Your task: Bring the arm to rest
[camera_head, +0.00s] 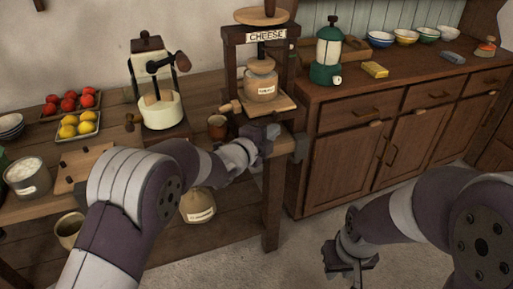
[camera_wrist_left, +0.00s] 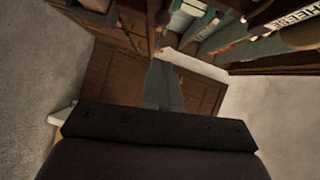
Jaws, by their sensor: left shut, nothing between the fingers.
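My left arm (camera_head: 130,195) reaches in from the left across the front of the wooden bench. Its gripper (camera_head: 270,138) is at the bench's right end, in front of the cheese press. In the left wrist view the gripper's fingers (camera_wrist_left: 165,85) are together with nothing between them. My right arm (camera_head: 400,215) comes in from the right. Its gripper (camera_head: 349,265) hangs low over the floor, in front of the cabinet, and the state of its fingers is unclear.
The cheese press (camera_head: 261,85) and a brown cup (camera_head: 217,127) stand close to my left gripper. Open floor (camera_head: 300,238) lies between the arms.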

